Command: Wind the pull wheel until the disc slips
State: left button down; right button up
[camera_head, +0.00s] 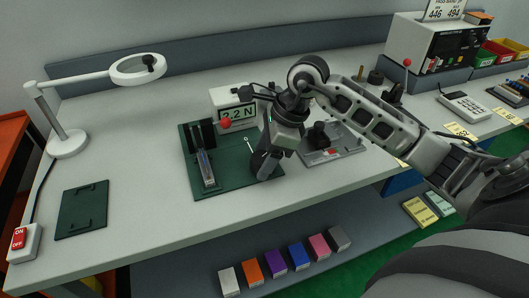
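A dark green base plate (225,184) lies on the bench with a black upright fixture (203,160) on its left part. A red ball knob (225,124) shows above the plate, in front of a display (238,114) reading 2.2 N. My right gripper (264,165) is low over the plate's right part, pointing down. Dark shapes merge at its tip, so I cannot tell finger from wheel, nor whether it is open or shut. I cannot make out the pull wheel or the disc clearly; my gripper may cover them. My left gripper is not in view.
A grey fixture plate (345,146) stands just right of the gripper, under my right arm. A magnifier lamp (67,142), a green mat (82,210) and an ON/OFF switch box (24,242) are at left. Coloured boxes (274,258) line a lower shelf.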

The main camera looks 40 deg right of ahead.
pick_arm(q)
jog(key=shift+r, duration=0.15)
pick_arm(e)
jog(key=c, duration=0.8)
